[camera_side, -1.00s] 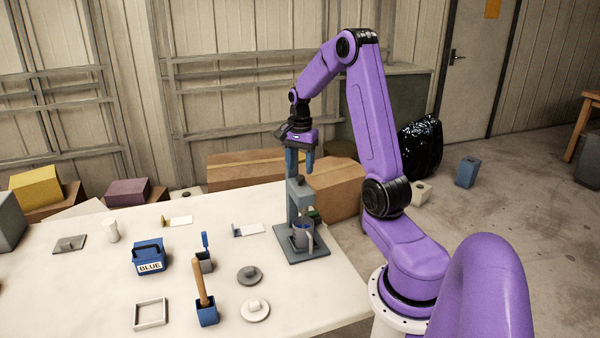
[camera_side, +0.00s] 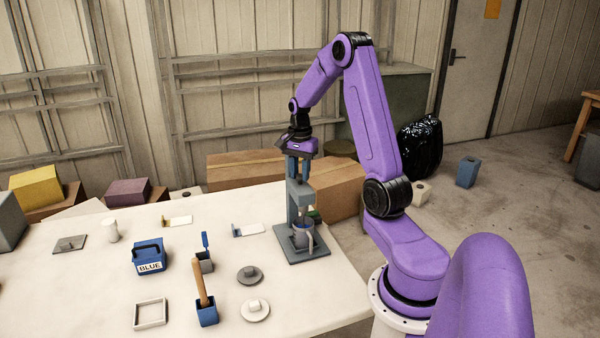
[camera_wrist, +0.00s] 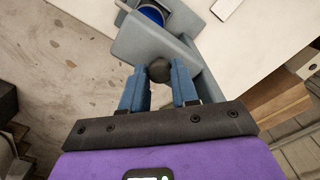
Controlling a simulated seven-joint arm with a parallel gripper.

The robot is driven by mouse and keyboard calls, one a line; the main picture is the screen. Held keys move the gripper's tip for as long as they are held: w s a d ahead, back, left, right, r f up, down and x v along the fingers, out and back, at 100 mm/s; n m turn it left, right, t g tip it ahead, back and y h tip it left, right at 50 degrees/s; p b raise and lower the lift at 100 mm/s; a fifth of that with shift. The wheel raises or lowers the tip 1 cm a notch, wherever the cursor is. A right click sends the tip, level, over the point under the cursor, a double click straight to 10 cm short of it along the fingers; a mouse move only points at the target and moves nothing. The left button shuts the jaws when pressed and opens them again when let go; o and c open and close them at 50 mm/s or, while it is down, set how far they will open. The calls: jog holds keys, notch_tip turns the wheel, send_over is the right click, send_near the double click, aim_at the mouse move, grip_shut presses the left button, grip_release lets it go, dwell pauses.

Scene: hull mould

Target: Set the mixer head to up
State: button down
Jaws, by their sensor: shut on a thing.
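The mixer stand (camera_side: 301,244) is a grey base with a column at the table's far right corner. Its head (camera_side: 299,190) sits at the top of the column. A cup with a handle (camera_side: 303,235) stands on the base under the head. My gripper (camera_side: 298,181) is directly above the mixer, pointing down. In the wrist view my gripper (camera_wrist: 159,80) has its blue fingers on both sides of a dark round knob (camera_wrist: 159,70) on the mixer head and is shut on it. Part of the blue-lined cup (camera_wrist: 151,15) shows beyond the grey head (camera_wrist: 152,38).
On the white table (camera_side: 90,290) are a blue box marked BLUE (camera_side: 149,257), a blue holder with a wooden handle (camera_side: 206,312), a grey disc (camera_side: 249,275), a pale disc (camera_side: 255,310) and a square frame (camera_side: 150,314). Cardboard boxes (camera_side: 335,188) stand behind the mixer.

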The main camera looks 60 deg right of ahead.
notch_tip(320, 180, up, 10)
jog(key=shift+r, duration=0.2)
jog(key=c, duration=1)
grip_release()
jog(key=shift+c, duration=0.2)
jog(key=shift+o, duration=1)
jog(key=shift+f, duration=0.1)
notch_tip(320, 180, up, 18)
jog(key=shift+f, duration=0.25)
